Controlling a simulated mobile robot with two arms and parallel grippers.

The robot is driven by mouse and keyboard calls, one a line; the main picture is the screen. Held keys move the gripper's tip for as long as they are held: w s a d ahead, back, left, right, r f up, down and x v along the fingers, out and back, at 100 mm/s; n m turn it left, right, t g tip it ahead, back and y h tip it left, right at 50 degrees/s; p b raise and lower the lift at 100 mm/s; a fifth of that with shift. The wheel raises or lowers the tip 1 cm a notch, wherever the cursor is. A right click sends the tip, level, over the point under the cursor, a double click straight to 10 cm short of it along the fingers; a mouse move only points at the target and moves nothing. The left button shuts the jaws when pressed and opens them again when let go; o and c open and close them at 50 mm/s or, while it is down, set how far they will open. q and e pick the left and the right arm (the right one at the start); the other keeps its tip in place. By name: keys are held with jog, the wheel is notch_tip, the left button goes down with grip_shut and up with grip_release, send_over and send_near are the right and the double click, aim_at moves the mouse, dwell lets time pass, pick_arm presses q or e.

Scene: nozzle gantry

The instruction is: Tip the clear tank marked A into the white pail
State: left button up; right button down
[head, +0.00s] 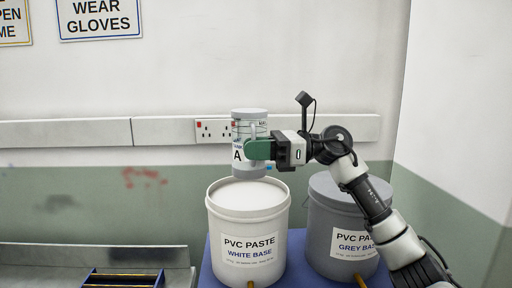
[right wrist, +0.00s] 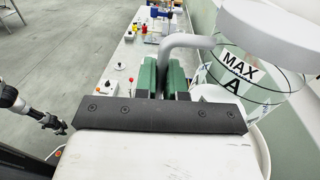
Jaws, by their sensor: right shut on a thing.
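The clear tank marked A (head: 237,140), with grey ends and a grey side handle, hangs upright above the white pail (head: 222,228). My right gripper (head: 260,149) is shut on the tank's handle with its green fingers. In the right wrist view the fingers (right wrist: 164,80) close on the grey handle, and the tank (right wrist: 240,72) shows its MAX and A marks. How much the tank holds is hard to tell. The pail stands upright, its rim just below the tank. My left gripper (right wrist: 55,122) shows small at the left of the right wrist view; its jaw state is unclear.
A grey pail (head: 330,215) stands close to the right of the white one, both on a blue surface (head: 208,270). A socket panel (head: 214,130) and grey rail are on the wall behind. A blue-edged tray (head: 122,275) lies at lower left. A side wall bounds the right.

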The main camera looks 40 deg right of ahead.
jog(key=shift+s+a+f+b, duration=0.15)
jog(key=shift+a+f+b, duration=0.1)
jog(key=shift+f+b, duration=0.5)
jog(key=shift+f, duration=0.5)
jog(key=r+m+p, duration=0.1)
jog(key=s+r+m+p, duration=0.1)
jog(key=m+p, duration=0.1)
jog(key=r+m+p, duration=0.1)
jog(key=p, duration=0.1)
jog(key=shift+s+a+r, duration=0.15)
jog(key=shift+s+a, duration=0.05)
jog(key=shift+a, duration=0.05)
jog(key=shift+s+r+m, duration=0.2)
jog(key=shift+m, duration=0.3)
jog(key=shift+r+m+p, duration=0.2)
jog(key=shift+m+p, duration=0.7)
jog(key=shift+m, duration=0.1)
jog(key=shift+w+d+m+p, duration=0.1)
jog(key=shift+w+m+p, duration=0.1)
jog(key=shift+m+p, duration=0.6)
jog(key=shift+w+d+m+p, duration=0.1)
jog(key=shift+w+m+p, duration=0.1)
jog(key=shift+m+p, duration=0.55)
dwell(3.0)
